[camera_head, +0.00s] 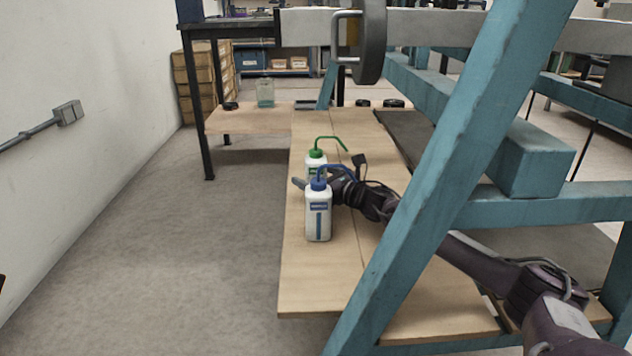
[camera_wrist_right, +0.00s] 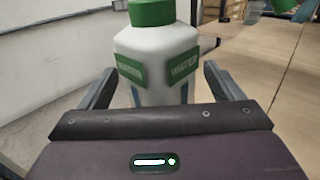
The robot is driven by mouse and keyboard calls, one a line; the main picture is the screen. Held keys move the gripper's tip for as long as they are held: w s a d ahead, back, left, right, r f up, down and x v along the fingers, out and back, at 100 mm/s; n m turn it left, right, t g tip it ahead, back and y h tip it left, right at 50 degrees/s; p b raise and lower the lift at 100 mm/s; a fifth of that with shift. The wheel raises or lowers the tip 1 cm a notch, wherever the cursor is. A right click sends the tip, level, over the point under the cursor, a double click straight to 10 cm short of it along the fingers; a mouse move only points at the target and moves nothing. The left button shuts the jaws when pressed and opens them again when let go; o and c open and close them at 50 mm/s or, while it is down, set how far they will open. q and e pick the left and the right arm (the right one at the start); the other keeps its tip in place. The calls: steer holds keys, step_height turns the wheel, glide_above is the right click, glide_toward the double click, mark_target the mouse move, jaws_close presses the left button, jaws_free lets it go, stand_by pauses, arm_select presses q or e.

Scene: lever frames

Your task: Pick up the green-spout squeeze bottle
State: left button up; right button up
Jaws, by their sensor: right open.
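The green-spout squeeze bottle (camera_head: 316,160) stands upright on the wooden shelf board in the head view, partly hidden behind a blue-spout bottle (camera_head: 318,215). In the right wrist view the green-capped white bottle (camera_wrist_right: 158,52) stands between the two fingers of my right gripper (camera_wrist_right: 160,88). The fingers are apart, one on each side of the bottle, with visible room beside it. In the head view my right gripper (camera_head: 318,182) reaches in from the right behind the blue-spout bottle, which hides part of it. My left gripper is not in view.
A slanted teal beam (camera_head: 450,170) crosses in front of my right arm. The wooden board (camera_head: 300,285) is clear toward the front. A clear jar (camera_head: 265,93) stands farther back on a lower shelf. A white wall (camera_head: 80,170) is on the left.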

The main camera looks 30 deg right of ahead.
steer(key=shift+c, duration=0.4)
steer(key=c, duration=0.7)
steer(key=shift+r, duration=0.1)
steer(key=shift+r, duration=0.15)
